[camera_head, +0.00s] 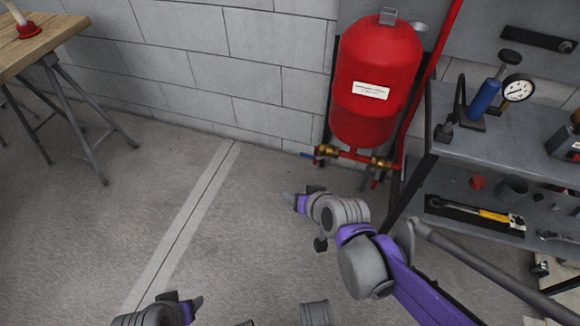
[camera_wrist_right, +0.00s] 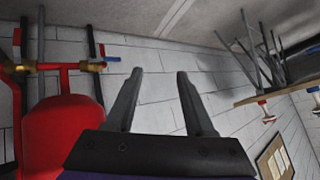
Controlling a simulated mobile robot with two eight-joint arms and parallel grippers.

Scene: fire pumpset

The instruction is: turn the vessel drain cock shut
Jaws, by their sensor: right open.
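The red vessel (camera_head: 375,85) stands against the block wall, with a red pipe and brass fittings below it. A brass cock (camera_head: 326,152) with a blue lever (camera_head: 308,155) sits at the left end of this pipe; another brass fitting (camera_head: 380,163) is on the right. In the right wrist view the picture is turned over: the vessel (camera_wrist_right: 65,130) and brass cock (camera_wrist_right: 90,66) are at left. My right gripper (camera_head: 287,197) is open and empty, below and left of the cock, apart from it; its fingers (camera_wrist_right: 160,72) face bare wall. My left gripper (camera_head: 197,304) is low; its jaws are unclear.
A grey shelf unit (camera_head: 432,165) with a gauge pump (camera_head: 487,98) and tools stands to the right of the vessel. A wooden-topped table (camera_head: 40,45) is at far left. The floor (camera_head: 250,230) between them is clear.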

